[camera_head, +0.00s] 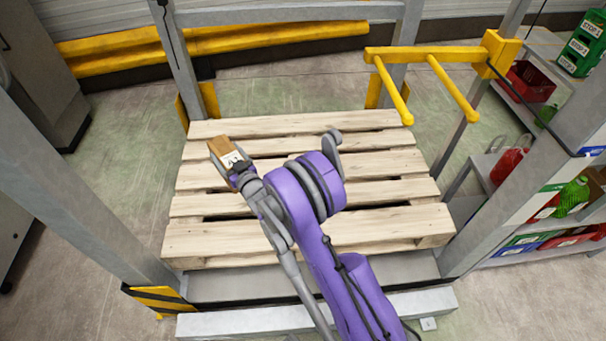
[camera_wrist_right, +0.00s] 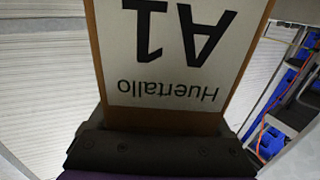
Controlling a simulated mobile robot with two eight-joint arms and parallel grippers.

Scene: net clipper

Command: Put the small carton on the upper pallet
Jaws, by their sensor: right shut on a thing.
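The small carton (camera_head: 221,149) is brown with a white label. My right gripper (camera_head: 238,168) is shut on it, over the left part of the upper pallet (camera_head: 385,221) in the head view. In the right wrist view the carton (camera_wrist_right: 180,60) fills the upper middle, its label reading "Huertallo A1" upside down. The dark gripper edge (camera_wrist_right: 150,150) lies across the bottom of that view. The pallet is light wood with slats and looks bare. Whether the carton touches it I cannot tell. My left gripper is not in view.
Grey frame posts (camera_head: 75,190) stand left and right of the pallet. A yellow two-pronged bracket (camera_head: 425,57) juts in at the upper right. Shelves with red bins (camera_head: 532,82) and green bottles stand at the right. Most pallet slats are clear.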

